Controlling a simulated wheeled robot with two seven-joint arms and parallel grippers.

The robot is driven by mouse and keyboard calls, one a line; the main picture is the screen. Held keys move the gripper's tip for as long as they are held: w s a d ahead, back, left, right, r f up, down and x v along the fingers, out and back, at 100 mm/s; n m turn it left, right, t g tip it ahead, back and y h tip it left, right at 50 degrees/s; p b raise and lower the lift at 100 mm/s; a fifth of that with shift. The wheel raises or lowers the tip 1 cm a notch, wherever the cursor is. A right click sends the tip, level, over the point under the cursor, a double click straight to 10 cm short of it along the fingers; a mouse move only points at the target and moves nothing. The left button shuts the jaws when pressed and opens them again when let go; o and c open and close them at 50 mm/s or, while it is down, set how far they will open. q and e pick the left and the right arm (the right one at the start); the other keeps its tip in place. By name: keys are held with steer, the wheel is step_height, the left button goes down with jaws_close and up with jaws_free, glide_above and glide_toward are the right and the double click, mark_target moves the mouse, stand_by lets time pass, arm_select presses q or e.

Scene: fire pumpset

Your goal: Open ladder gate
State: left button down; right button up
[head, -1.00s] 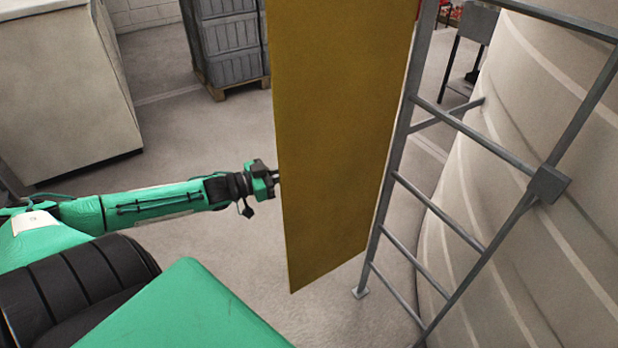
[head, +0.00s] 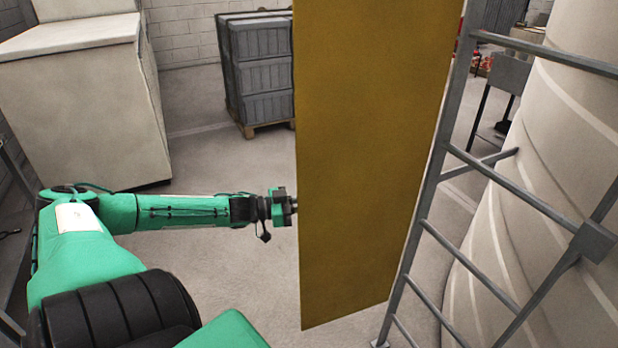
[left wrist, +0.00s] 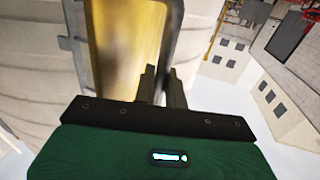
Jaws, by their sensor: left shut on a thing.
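The ladder gate is a tall flat yellow panel (head: 370,160), standing upright beside the grey ladder (head: 440,180) in the head view. The panel stands out to the left of the ladder. My left gripper (head: 292,204) is at the panel's left edge, its fingertips partly hidden by it. In the left wrist view the gripper fingers (left wrist: 161,86) are shut on a dark bar at the gate's edge, with the yellow face (left wrist: 125,45) to their left. My right gripper is not in view.
A large pale ribbed tank (head: 570,130) stands behind the ladder at right. A pale cabinet (head: 85,110) stands at left. Grey stacked blocks on a pallet (head: 258,70) stand at the back. Floor between cabinet and gate is clear.

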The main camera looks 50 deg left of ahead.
arm_select(q)
steer(key=c, duration=1.8)
jaws_free()
steer(key=shift+d, duration=0.1)
steer(key=shift+w+d, duration=0.1)
steer(key=shift+w, duration=0.1)
steer(key=p+v, duration=0.4)
steer(key=v, duration=0.9)
steer(key=shift+s+a, duration=0.25)
steer(key=shift+s, duration=0.1)
